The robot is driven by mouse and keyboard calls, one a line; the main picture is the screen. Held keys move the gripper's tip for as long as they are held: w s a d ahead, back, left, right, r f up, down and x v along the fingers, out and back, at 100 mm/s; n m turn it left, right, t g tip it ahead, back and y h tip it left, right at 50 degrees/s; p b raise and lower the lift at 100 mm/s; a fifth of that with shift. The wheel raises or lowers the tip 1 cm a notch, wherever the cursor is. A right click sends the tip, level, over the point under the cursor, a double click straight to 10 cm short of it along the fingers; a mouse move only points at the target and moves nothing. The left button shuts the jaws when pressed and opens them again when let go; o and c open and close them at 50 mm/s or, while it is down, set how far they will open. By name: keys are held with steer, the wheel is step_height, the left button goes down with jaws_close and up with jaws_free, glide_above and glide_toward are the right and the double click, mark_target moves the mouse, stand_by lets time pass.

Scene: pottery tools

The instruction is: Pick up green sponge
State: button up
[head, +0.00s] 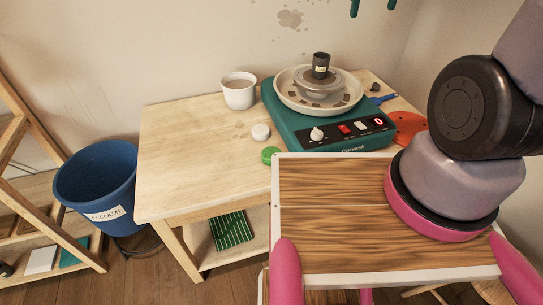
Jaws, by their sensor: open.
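A small, rounded, bright green piece (270,155), which looks like the green sponge, lies on the pale wooden table (185,150) near its front edge. It is close to the front left corner of the teal pottery wheel (330,127). A small white round piece (260,132) lies just behind it, apart from it. The green piece is small in view, so its texture cannot be made out. My gripper is not in view. Only part of my arm shows, at the right, well away from the green piece.
A white cup (239,91) stands behind the green piece. An orange-red disc (409,129) lies right of the wheel. A blue bucket (97,187) stands left of the table. A green striped item (231,230) is on the lower shelf. The table's left half is clear.

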steer(key=w+a+f+n+g, duration=0.1)
steer(key=w+a+f+n, duration=0.4)
steer(key=f, duration=0.5)
steer(key=n+g+y, duration=0.1)
steer(key=n+g, duration=0.2)
steer(key=n, duration=0.7)
glide_toward(272, 150)
steer(key=s+f, duration=0.1)
steer(key=f, duration=0.1)
steer(key=shift+s+f, duration=0.4)
steer(key=shift+w+d+f, duration=0.1)
steer(key=shift+w+f, duration=0.05)
steer(key=shift+f, duration=2.7)
steer(key=c, duration=0.7)
